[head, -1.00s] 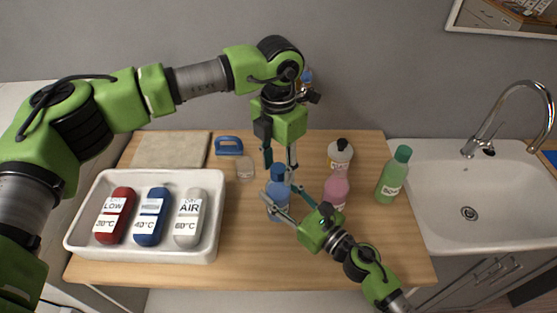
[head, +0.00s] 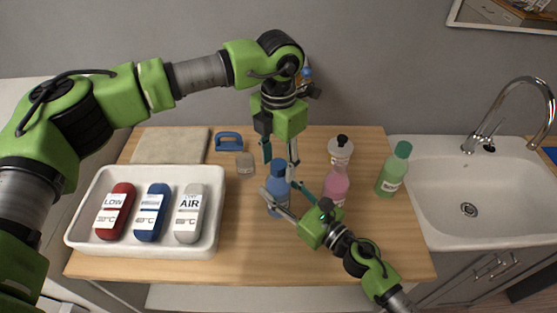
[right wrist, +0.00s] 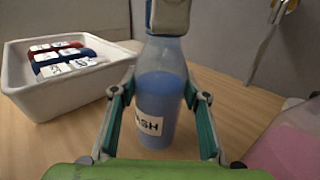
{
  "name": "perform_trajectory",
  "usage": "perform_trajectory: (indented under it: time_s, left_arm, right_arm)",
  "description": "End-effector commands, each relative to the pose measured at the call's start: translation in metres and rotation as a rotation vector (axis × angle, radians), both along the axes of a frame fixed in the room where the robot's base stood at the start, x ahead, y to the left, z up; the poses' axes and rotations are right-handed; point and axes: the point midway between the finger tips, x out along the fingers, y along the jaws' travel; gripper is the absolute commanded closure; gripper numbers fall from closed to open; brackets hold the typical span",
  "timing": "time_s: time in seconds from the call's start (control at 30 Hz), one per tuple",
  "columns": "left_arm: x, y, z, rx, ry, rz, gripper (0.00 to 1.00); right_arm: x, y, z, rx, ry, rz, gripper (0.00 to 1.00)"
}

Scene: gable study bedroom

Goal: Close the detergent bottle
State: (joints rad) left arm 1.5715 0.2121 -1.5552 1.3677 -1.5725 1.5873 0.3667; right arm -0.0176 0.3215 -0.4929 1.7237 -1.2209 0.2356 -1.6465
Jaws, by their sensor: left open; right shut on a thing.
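The detergent bottle (head: 278,198) is translucent blue and stands upright near the middle of the wooden counter. In the right wrist view the blue bottle (right wrist: 158,98) shows a white label ending in "SH". My right gripper (head: 279,201) is shut around its body from the front right. My left gripper (head: 281,164) points down from above, open, with a finger on each side of the bottle's blue top. In the right wrist view a grey-beige piece, probably a left finger, covers the bottle's top, so I cannot tell how the cap sits.
A pink bottle (head: 337,187) stands close right of my right gripper, with a white-labelled bottle (head: 341,154) behind it and a green bottle (head: 392,175) further right. A small clear cup (head: 245,164), a blue-handled brush (head: 229,142) and a white tray (head: 150,250) are left.

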Motion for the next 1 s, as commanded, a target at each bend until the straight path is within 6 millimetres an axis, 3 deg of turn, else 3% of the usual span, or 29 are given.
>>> perform_trajectory:
  time_s: [0.17,0.5,0.7,1.0]
  left_arm:
    - [0.001,-0.001,0.012,-0.001,-0.003,0.0,0.56]
    - [0.001,-0.001,0.082,-0.001,-0.003,0.002,0.56]
    - [0.001,-0.001,0.111,-0.001,-0.001,0.0,0.56]
    - [0.0,0.0,0.12,0.001,0.001,-0.001,0.56]
  right_arm:
    - [0.0,0.0,0.0,0.001,0.0,0.0,1.0]
    - [0.0,0.0,0.0,0.001,0.001,0.0,1.0]
    - [0.0,0.0,0.0,0.001,0.001,0.0,1.0]
    - [0.0,0.0,0.0,0.001,0.001,0.0,1.0]
